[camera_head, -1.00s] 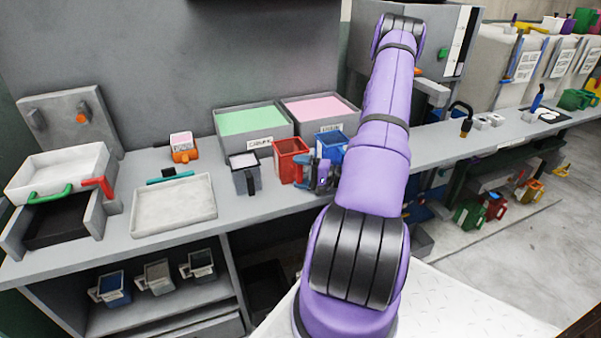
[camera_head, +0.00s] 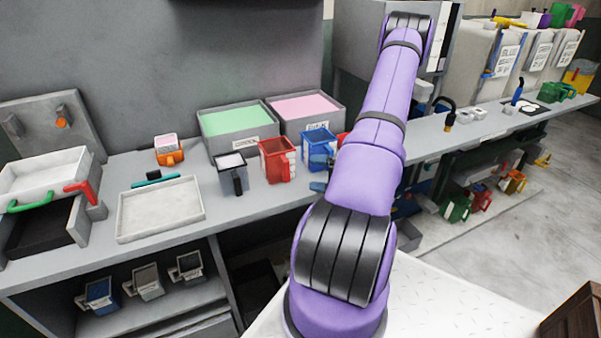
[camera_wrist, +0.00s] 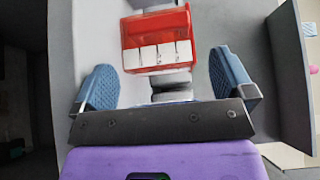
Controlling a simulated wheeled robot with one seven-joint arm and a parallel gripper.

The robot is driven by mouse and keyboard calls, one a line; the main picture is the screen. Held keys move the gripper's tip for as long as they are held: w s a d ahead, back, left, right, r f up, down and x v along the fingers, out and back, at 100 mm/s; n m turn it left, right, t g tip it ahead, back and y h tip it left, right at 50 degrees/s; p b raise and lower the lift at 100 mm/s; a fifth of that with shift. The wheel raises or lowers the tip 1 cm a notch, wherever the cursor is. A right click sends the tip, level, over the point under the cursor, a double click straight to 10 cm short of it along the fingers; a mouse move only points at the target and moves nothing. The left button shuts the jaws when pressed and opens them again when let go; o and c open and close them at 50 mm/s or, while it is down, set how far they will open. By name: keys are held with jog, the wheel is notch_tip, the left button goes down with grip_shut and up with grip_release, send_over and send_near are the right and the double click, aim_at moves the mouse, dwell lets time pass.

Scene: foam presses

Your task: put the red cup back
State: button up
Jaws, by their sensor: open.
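A red cup (camera_head: 277,160) with a white segmented patch stands upright on the bench, left of a blue cup (camera_head: 317,150). In the wrist view a red cup (camera_wrist: 155,33) with a row of white blocks lies ahead of my gripper (camera_wrist: 163,88), centred between the fingers' lines. My gripper's blue-grey fingers are wide apart and touch nothing that I can see. In the head view my arm hides most of the gripper; a blue fingertip (camera_head: 318,186) shows below the blue cup.
A dark grey cup (camera_head: 232,173) stands left of the red one. Bins of green (camera_head: 237,119) and pink (camera_head: 306,106) material stand behind. A white tray (camera_head: 160,207) lies farther left. Several cups sit on the lower shelf. Another red part (camera_head: 343,138) is mostly hidden by my arm.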

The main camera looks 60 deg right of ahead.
jog(key=w+a+r+n+g+y, duration=0.1)
jog(key=w+a+r+n+g, duration=0.2)
jog(key=a+r+n+g, duration=0.6)
jog(key=w+a+r+g+y, duration=0.1)
jog(key=w+a+r+g, duration=0.35)
jog(key=a+r, duration=0.95)
jog(key=s+a+r+n+t+h, duration=0.2)
jog(key=s+a+r+n+h, duration=0.2)
jog(key=s+a+r+h, duration=0.5)
jog(key=shift+s+a+r, duration=2.35)
jog(key=shift+a+r, duration=0.35)
jog(key=shift+r, duration=0.4)
